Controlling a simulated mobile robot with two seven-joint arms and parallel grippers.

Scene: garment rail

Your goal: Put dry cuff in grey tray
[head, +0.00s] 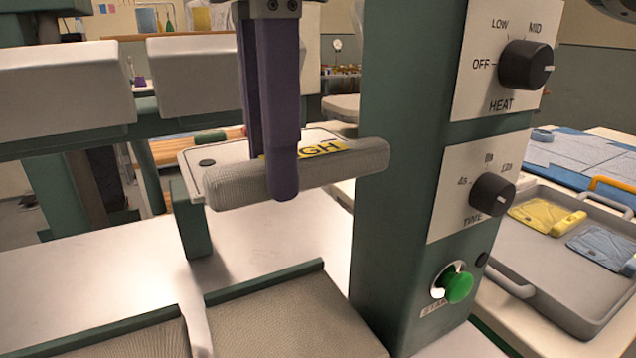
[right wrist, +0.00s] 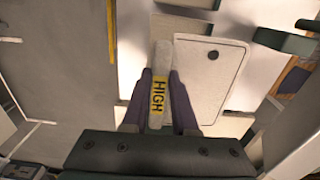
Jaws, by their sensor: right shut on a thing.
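My right gripper (head: 283,180) reaches down from the top in the head view, shut on a grey woven-textured bar (head: 340,172) with a yellow "HIGH" label. In the right wrist view the bar (right wrist: 161,60) sits between the two purple fingers (right wrist: 160,78). The grey tray (head: 535,308) is at the right, beyond the green column. In it lie a yellow piece (head: 545,220) and a blue piece (head: 603,247); the tray's right end is cut off. I cannot tell which thing is the dry cuff. My left gripper is not in view.
The green column (head: 395,205) with HEAT and TIME knobs and a green button (head: 458,287) stands between the bar and the tray. A pale plate (head: 205,178) lies behind the bar. Grey pads (head: 290,320) are below in front.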

